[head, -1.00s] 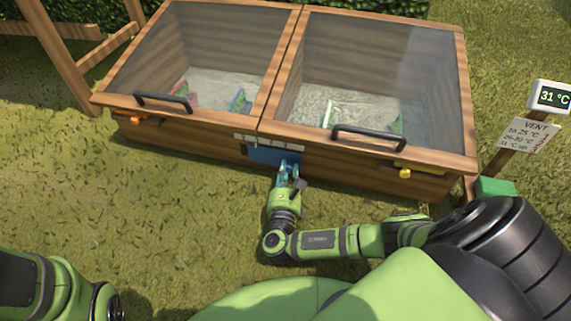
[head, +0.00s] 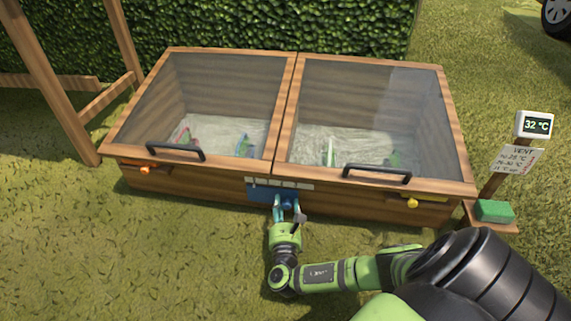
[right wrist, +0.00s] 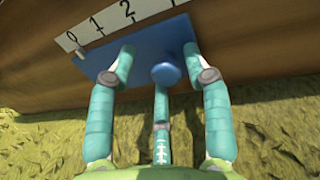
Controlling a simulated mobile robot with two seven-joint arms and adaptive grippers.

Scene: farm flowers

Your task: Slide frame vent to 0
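The frame vent is a blue sliding plate (head: 261,194) on the front of the wooden cold frame, under a white number scale (head: 280,183). In the right wrist view the blue plate (right wrist: 115,72) carries a round blue knob (right wrist: 166,74), and the scale (right wrist: 97,23) shows 0, 1 and 2. The plate's left end lies near the 0 mark; its exact setting is unclear. My right gripper (head: 286,203) is at the plate. In the wrist view its teal fingers (right wrist: 159,62) stand apart on either side of the knob, with another finger below it. My left gripper is out of view.
The cold frame (head: 215,188) has two glazed lids with black handles (head: 376,174) and orange and yellow latches (head: 412,202). At right, a post carries a 32 °C display (head: 536,125), a VENT sign (head: 516,158) and a green sponge (head: 494,211) on a ledge.

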